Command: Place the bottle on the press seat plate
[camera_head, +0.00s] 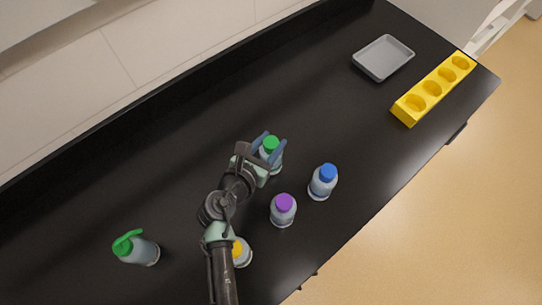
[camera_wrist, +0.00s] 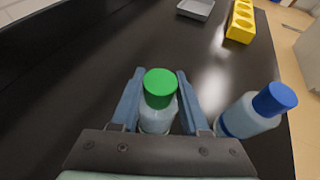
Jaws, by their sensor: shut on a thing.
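My gripper (camera_head: 271,149) is shut on a clear bottle with a green cap (camera_head: 270,142), near the middle of the black counter. In the wrist view the blue fingers of my gripper (camera_wrist: 159,84) stand on both sides of this bottle (camera_wrist: 156,120), and its green cap shows between them. The bottle looks upright. I cannot tell whether its base touches the counter. I cannot make out a press seat plate for certain in either view.
A blue-capped bottle (camera_head: 322,183) and a purple-capped bottle (camera_head: 283,211) stand right of my arm. A yellow-capped bottle (camera_head: 241,254) is partly behind it. A green-topped pump bottle (camera_head: 137,250) is left. A grey tray (camera_head: 383,57) and yellow holed rack (camera_head: 433,90) lie far right.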

